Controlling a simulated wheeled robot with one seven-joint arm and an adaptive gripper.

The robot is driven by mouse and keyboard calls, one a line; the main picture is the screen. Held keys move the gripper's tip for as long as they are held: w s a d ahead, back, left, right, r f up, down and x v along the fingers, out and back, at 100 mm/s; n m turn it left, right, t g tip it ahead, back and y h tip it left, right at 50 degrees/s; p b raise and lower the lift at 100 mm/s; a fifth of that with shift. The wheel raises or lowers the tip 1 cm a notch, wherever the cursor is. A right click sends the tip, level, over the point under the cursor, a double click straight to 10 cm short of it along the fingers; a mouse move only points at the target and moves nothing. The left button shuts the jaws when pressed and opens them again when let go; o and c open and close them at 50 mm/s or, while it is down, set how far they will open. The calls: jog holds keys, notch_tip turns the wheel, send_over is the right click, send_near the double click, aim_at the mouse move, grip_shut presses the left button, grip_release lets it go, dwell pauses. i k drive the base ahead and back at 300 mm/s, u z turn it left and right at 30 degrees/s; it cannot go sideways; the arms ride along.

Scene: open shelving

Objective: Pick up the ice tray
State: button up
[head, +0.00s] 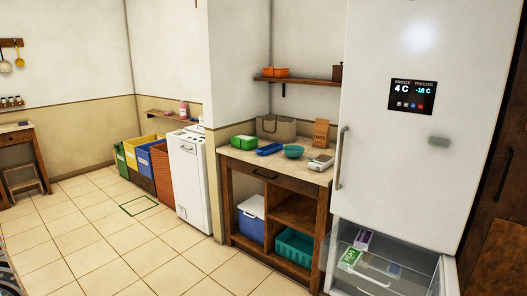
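A flat blue object (270,149) that looks like the ice tray lies on the wooden counter (250,157) in the head view. It sits between a green box (244,141) and a teal bowl (293,152). It is too small to make out its compartments. My gripper is not in view.
The tall white fridge (425,130) stands right of the counter. A scale (320,162), a carton (321,133) and a basket (276,128) share the counter. The tiled floor is clear.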

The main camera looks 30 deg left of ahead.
aim_at(268, 150)
jog(key=u, duration=1.15)
jog(key=i, duration=2.45)
jog(key=u, duration=1.9)
jog(key=i, duration=0.9)
jog(key=z, duration=2.1)
